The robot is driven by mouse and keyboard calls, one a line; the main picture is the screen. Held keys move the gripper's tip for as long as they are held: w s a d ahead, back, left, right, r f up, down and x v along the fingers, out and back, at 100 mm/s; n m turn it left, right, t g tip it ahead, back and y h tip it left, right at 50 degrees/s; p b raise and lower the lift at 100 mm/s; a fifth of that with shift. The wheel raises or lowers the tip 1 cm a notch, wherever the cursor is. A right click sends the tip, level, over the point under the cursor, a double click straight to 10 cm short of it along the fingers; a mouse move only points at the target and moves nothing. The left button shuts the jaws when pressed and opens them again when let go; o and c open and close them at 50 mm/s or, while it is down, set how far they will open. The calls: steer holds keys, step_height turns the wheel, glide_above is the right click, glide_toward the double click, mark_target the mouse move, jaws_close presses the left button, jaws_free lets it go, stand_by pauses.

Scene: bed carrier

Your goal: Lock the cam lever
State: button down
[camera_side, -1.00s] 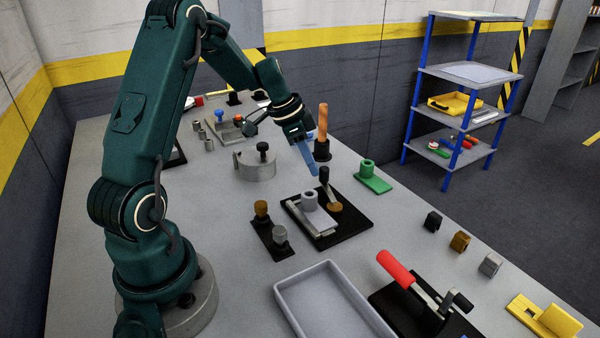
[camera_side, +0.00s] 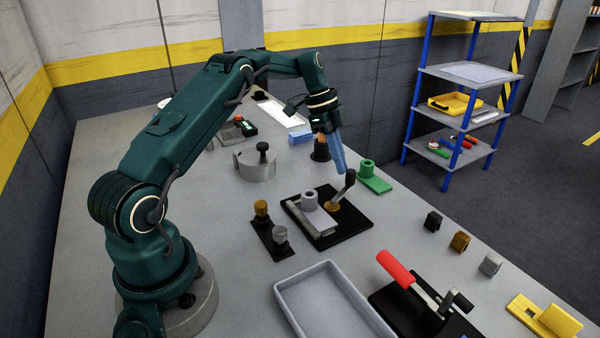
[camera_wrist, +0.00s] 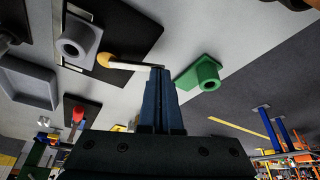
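The cam lever (camera_side: 342,191) has a dark grip and a brass pivot, and sits on a black base plate (camera_side: 352,227). Its grip tilts up and to the right in the side view. In the wrist view the lever (camera_wrist: 130,64) runs right from the brass pivot to my fingertips. A grey carrier with a round boss (camera_side: 311,201) sits on the same plate, left of the pivot. My gripper (camera_side: 342,170) has its blue fingers together, their tips beside the lever's grip end. They appear to touch it. In the wrist view the fingers (camera_wrist: 160,74) hide the lever's end.
A green block with a boss (camera_side: 372,178) stands close to the right of the lever. Two knobbed pins on a black holder (camera_side: 269,239) are to the left. A grey tray (camera_side: 330,300) and a red-handled clamp (camera_side: 398,270) lie in front. Small blocks (camera_side: 460,242) line the right side.

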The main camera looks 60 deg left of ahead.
mark_target(353, 169)
steer(key=shift+w+d, duration=0.5)
steer(key=shift+d, duration=0.15)
steer(key=shift+w+d, duration=0.45)
steer(key=shift+d, duration=0.3)
steer(key=shift+r, duration=0.1)
steer(key=shift+v, duration=2.5)
